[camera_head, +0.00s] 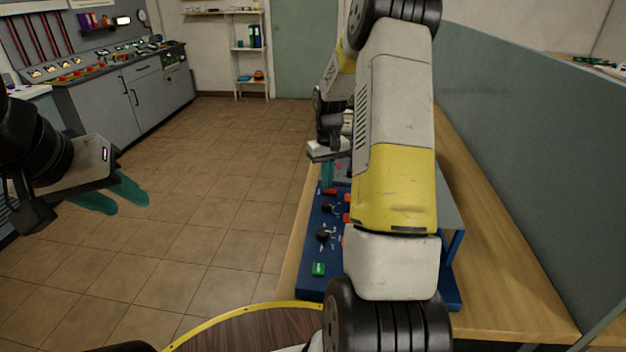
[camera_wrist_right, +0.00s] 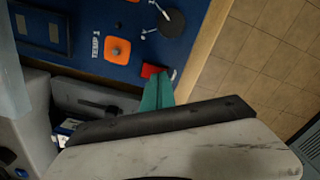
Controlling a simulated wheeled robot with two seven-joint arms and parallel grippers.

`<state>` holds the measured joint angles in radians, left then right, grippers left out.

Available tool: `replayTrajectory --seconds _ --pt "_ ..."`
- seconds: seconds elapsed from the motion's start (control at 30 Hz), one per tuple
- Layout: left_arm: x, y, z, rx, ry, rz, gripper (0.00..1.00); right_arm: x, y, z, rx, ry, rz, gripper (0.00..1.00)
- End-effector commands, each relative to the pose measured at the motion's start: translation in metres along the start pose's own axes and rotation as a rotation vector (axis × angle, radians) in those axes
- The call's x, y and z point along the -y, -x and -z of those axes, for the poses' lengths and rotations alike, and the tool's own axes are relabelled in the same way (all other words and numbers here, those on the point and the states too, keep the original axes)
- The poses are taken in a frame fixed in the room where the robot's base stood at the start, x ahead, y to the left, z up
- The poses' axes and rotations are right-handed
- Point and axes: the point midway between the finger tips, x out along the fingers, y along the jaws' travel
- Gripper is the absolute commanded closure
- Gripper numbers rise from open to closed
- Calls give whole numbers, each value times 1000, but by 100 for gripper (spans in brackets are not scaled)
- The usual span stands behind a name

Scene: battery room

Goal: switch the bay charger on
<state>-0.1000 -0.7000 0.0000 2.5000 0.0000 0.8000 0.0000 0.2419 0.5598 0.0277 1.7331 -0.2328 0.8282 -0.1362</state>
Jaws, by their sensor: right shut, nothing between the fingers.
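A blue control panel (camera_head: 312,248) lies on the wooden bench, partly hidden by my right arm. It carries a red switch (camera_head: 330,191), black knobs (camera_head: 325,234) and a green button (camera_head: 318,269). I cannot tell which control belongs to the bay charger. My right gripper (camera_head: 327,178) is shut and empty, with teal fingers close to the red switch. In the right wrist view the fingertips (camera_wrist_right: 160,84) are beside the red switch (camera_wrist_right: 152,71); contact is unclear. My left gripper (camera_head: 131,207) is open and empty above the floor at the left.
An orange button (camera_wrist_right: 117,50) marked TEMP 1 and a black knob (camera_wrist_right: 172,22) are near the right fingers. The wooden bench (camera_head: 500,270) runs along a green partition (camera_head: 520,130). A grey cabinet (camera_head: 105,105) stands far left. The tiled floor (camera_head: 220,190) between is clear.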

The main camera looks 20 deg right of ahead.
Motion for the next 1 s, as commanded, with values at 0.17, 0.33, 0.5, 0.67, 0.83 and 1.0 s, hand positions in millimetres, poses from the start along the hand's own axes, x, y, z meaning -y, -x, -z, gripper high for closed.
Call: replayTrajectory --seconds 0.17,0.33,0.5,0.67,0.83,1.0 --pt "0 0 0 0 0 0 64 0 -3 0 0 0 0 100" --pt "0 0 0 0 0 0 64 0 -6 0 0 0 0 100" --pt "0 0 0 0 0 0 64 0 -8 0 0 0 0 100" --pt "0 0 0 0 0 0 64 0 -10 0 0 0 0 100" --pt "0 0 0 0 0 0 64 0 -3 0 -2 0 -1 100" --pt "0 0 0 0 0 0 64 0 11 1 -3 0 -1 100"
